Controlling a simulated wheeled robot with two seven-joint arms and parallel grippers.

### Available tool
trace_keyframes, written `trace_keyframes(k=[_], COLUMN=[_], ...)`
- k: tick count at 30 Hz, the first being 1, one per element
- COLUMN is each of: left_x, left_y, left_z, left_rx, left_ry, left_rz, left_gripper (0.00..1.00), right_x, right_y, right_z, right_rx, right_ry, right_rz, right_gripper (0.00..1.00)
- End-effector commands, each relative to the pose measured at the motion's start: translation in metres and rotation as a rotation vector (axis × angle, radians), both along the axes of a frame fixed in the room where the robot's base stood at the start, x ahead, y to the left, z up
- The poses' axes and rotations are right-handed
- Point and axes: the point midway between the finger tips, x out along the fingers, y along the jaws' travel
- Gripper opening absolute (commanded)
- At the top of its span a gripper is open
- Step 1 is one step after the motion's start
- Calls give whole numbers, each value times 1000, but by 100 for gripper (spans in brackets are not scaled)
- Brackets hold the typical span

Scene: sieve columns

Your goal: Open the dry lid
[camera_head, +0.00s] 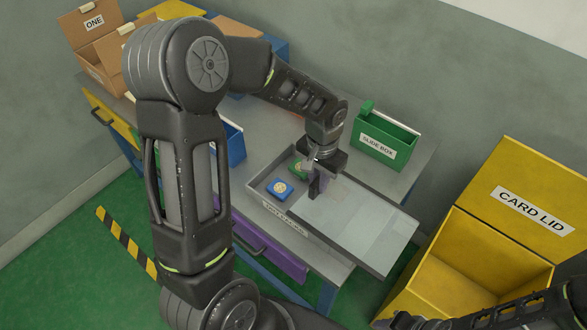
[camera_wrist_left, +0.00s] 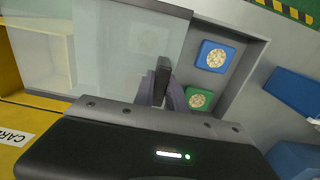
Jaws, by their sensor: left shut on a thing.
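The dry lid (camera_head: 350,217) is a clear sliding panel with a dark frame, on a grey box (camera_head: 256,180) on the table. It is slid to the right, so the left part of the box is uncovered and the lid overhangs the table's right side. My left gripper (camera_head: 316,186) is shut on the lid's dark upright handle (camera_wrist_left: 163,68), near the lid's left edge. A blue piece (camera_head: 279,188) and a green piece (camera_wrist_left: 198,98) with round pale faces lie in the uncovered part. The box's front label is partly readable. My right gripper is out of view.
A green slide box (camera_head: 385,140) stands behind the lid. A yellow card lid box (camera_head: 490,240) stands open at the right, close to the lid's overhanging end. A blue bin (camera_head: 236,143) and a cardboard box (camera_head: 92,25) are to the left.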

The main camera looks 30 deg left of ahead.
Motion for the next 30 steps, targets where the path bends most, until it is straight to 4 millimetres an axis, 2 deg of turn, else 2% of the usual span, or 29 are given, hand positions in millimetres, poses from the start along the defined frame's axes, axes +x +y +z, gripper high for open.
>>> trace_keyframes(k=[1,6,12,18,27,28,30], left_x=[-1,-5,-8,-9,-9,-9,-9], left_y=[-18,-65,-101,-113,-114,-114,-114], left_z=[-4,-3,-2,0,1,1,1], left_rx=[0,-1,0,0,0,0,0], left_ry=[-2,-2,-2,-1,-1,-1,-1], left_rz=[-10,-8,-4,-1,0,0,0], left_gripper=[0,0,0,0,0,18,24], right_x=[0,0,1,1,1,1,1], right_y=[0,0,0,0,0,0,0], right_z=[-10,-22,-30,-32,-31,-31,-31], right_rx=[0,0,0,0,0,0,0], right_ry=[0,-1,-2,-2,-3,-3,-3], right_rz=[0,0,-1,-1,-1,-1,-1], right_gripper=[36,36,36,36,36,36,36])
